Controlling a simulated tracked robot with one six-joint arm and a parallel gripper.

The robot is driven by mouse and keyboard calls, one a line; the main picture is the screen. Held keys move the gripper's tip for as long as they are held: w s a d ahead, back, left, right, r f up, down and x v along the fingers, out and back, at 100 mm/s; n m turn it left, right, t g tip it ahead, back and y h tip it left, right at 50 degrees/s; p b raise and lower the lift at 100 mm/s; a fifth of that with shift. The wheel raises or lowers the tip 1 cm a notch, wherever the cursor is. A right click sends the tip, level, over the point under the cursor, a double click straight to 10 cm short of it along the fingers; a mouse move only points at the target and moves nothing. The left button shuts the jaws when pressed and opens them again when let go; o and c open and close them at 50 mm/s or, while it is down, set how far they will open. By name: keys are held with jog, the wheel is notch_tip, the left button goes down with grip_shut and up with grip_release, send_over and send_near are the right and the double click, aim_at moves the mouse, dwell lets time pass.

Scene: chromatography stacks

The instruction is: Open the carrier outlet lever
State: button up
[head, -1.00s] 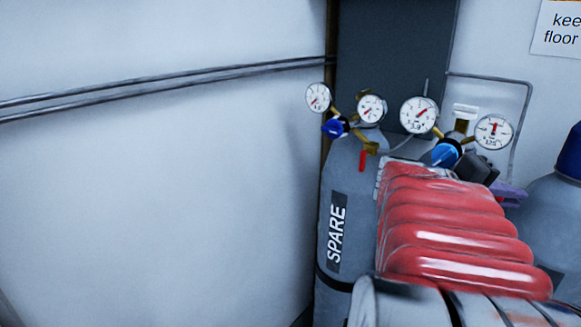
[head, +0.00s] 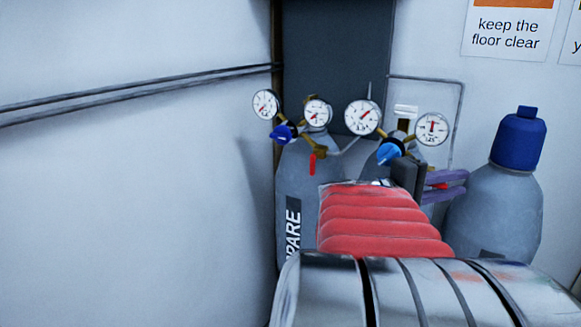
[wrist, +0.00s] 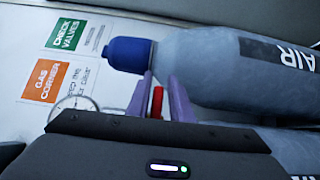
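Two cylinders with regulators stand by the dark panel in the head view. The left one, the spare cylinder (head: 297,190), has two gauges, a blue knob and a hanging red lever (head: 312,164). The middle cylinder (head: 372,170), mostly hidden by my arm, has two gauges and a blue knob (head: 390,151); its label is hidden. My gripper (head: 458,184) is beside that regulator with purple fingers apart. A red lever (wrist: 157,102) shows between the fingers (wrist: 161,80) in the wrist view, with gaps beside it. A bit of red shows between them in the head view.
A grey cylinder with a blue cap (head: 520,140) stands at the right, close to my gripper; the wrist view shows it marked AIR (wrist: 292,55). Pipes (head: 140,92) run along the left wall. Signs (head: 507,32) hang on the back wall.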

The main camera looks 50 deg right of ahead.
jog(key=shift+o, duration=0.8)
jog(key=shift+r, duration=0.1)
jog(key=v, duration=1.4)
jog(key=shift+d, duration=0.1)
